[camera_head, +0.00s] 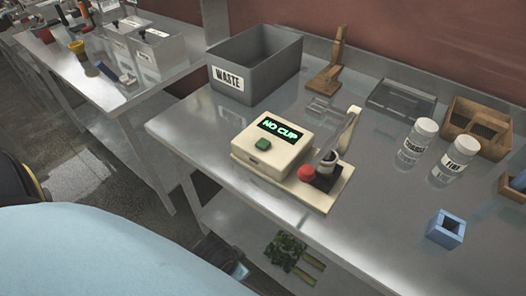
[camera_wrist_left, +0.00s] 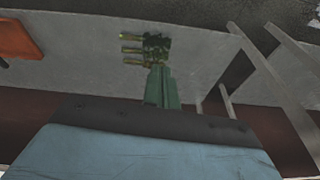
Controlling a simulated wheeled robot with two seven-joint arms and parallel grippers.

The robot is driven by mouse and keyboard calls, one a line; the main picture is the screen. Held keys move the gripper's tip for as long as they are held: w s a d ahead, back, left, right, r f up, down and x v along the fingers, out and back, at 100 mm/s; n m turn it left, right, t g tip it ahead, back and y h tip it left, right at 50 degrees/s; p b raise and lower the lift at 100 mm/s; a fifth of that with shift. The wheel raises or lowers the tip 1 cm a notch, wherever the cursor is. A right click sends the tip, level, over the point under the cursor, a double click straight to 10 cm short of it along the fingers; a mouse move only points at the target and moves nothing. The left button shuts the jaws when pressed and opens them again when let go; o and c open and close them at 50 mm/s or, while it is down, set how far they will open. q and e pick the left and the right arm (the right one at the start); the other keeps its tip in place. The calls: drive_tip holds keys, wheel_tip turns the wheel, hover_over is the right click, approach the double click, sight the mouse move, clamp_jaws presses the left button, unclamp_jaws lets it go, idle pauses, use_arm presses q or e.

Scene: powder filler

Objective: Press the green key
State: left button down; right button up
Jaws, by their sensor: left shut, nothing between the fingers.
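A red knob (camera_head: 306,173) and a small dark-and-white fitting (camera_head: 328,160) sit at the machine's right side. Nothing covers the key in the head view. My left gripper (camera_wrist_left: 158,70) shows in the left wrist view with its green fingers together and empty. The key and machine are not recognisable in that view. Neither gripper shows in the head view.
A grey WASTE bin (camera_head: 262,68) stands behind the machine. Two white-lidded jars (camera_head: 418,140) (camera_head: 456,158), a wooden rack (camera_head: 478,118) and a blue square holder (camera_head: 445,229) are to the right. A wooden stand (camera_head: 330,75) is behind. The metal table's (camera_head: 385,225) front right is mostly clear.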

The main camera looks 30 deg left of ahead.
use_arm(q)
drive_tip(key=w+r+m+t+h, duration=0.1)
drive_tip(key=w+r+m, duration=0.2)
drive_tip(key=w+r, duration=0.3)
drive_tip(key=w+r+m+t+h+p, duration=0.1)
drive_tip(key=w+r+m, duration=0.2)
drive_tip(key=r, duration=0.6)
drive_tip(key=w+r+m+t+h, duration=0.1)
drive_tip(key=w+r+m+t, duration=0.1)
drive_tip(key=w+r, duration=0.6)
drive_tip(key=shift+w+m+h, duration=0.3)
drive_tip(key=shift+w+m, duration=0.05)
drive_tip(key=shift+m, duration=0.25)
drive_tip(key=w+a+r, duration=0.1)
drive_tip(key=w+a+r+m, duration=0.1)
drive_tip(key=r, duration=0.1)
drive_tip(key=w+a+r+m, duration=0.1)
drive_tip(key=r, duration=0.1)
drive_tip(key=shift+w+r+t+h+p, duration=0.1)
drive_tip(key=shift+w+t+h+p, duration=0.2)
drive_tip(key=shift+w, duration=0.1)
drive_tip(key=w+a+r+m, duration=0.1)
drive_tip(key=w+a+r, duration=0.2)
drive_tip(key=a+r, duration=0.2)
drive_tip(key=shift+r+m+t, duration=0.3)
drive_tip(key=shift+r, duration=0.55)
drive_tip(key=shift+a, duration=0.1)
drive_tip(key=shift+f, duration=0.1)
